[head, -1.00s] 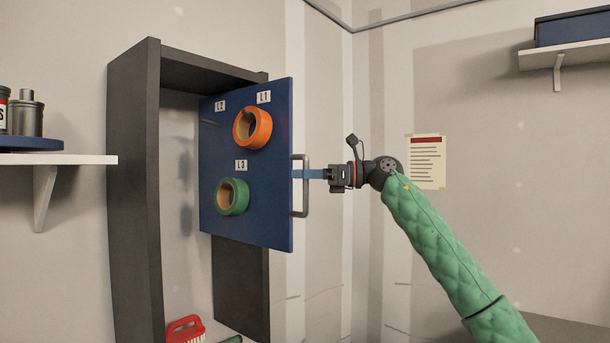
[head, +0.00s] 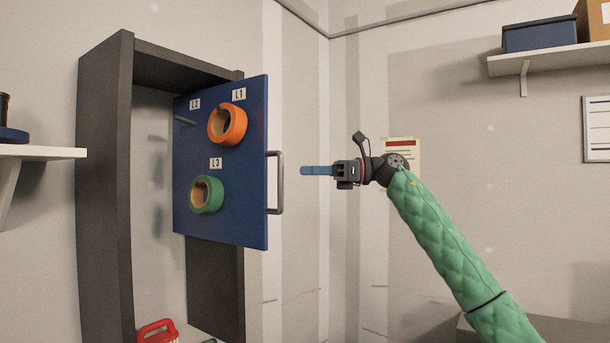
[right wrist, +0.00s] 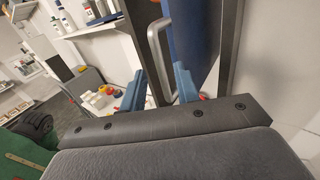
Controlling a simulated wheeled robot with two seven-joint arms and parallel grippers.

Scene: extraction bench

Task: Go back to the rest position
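My right gripper (head: 304,171) hangs in the air to the right of the blue door, with a clear gap to the door handle (head: 276,182). In the right wrist view my right gripper (right wrist: 158,74) has its two blue fingers spread apart with nothing held between them. The grey handle (right wrist: 154,45) shows beyond the fingertips there. My green-sleeved right arm comes in from the lower right. The blue door (head: 235,200) stands open on the dark cabinet (head: 103,200). My left gripper is in neither view now.
An orange ring (head: 238,124) and a green ring (head: 214,195) hang on the door's pegs; peg L2 is bare. A white shelf (head: 40,152) juts out at the left, another shelf (head: 550,58) at upper right. A red brush (head: 157,331) lies low in the cabinet.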

